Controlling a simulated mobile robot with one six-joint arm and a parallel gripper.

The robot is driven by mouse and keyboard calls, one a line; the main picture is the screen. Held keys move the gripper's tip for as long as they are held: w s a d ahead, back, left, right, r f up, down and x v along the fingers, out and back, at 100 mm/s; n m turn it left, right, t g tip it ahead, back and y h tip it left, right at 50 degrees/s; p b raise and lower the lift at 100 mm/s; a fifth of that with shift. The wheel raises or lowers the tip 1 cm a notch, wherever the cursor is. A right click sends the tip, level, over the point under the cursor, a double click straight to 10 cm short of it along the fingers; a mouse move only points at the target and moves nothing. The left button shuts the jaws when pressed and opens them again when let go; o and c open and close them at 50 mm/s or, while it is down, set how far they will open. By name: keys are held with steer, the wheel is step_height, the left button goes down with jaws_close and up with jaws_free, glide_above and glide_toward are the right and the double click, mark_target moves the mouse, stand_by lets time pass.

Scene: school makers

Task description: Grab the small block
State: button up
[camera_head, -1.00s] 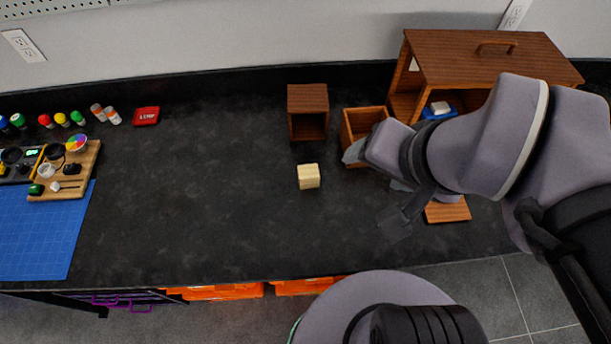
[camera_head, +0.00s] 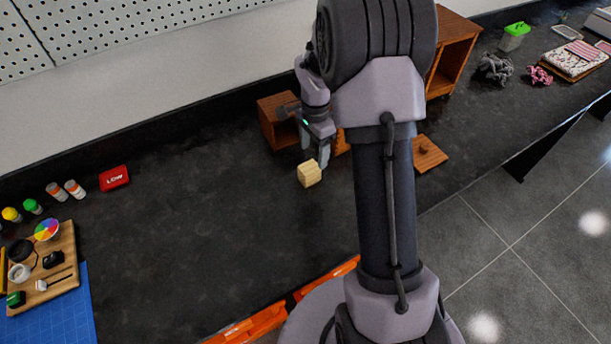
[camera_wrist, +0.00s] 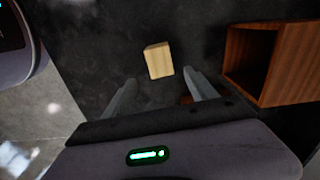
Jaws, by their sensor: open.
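The small block (camera_head: 309,173) is pale wood and sits on the black countertop, just below my gripper in the head view. It also shows in the wrist view (camera_wrist: 158,60), ahead of and between the two fingers. My gripper (camera_head: 315,160) is open and empty, with its fingers pointing down beside the block. In the wrist view my gripper (camera_wrist: 160,92) has its fingertips apart, and the block is slightly beyond them. I cannot tell how high the fingertips are above the counter.
An open wooden box (camera_wrist: 262,65) stands right of the block in the wrist view. A larger wooden cabinet (camera_head: 455,50) is behind my arm. A red box (camera_head: 114,178) and a wooden board (camera_head: 62,245) with small items are at left. The counter between is clear.

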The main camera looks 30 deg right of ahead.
mark_target(310, 166)
step_height(310, 166, down, 2)
steer(key=shift+f, duration=0.15)
steer(key=f+b, duration=0.2)
steer(key=f, duration=0.1)
steer(key=f+b, duration=0.1)
steer(key=f, duration=0.1)
steer(key=shift+a+f, duration=0.15)
steer(key=shift+a, duration=0.25)
steer(key=shift+r, duration=0.2)
jaws_close()
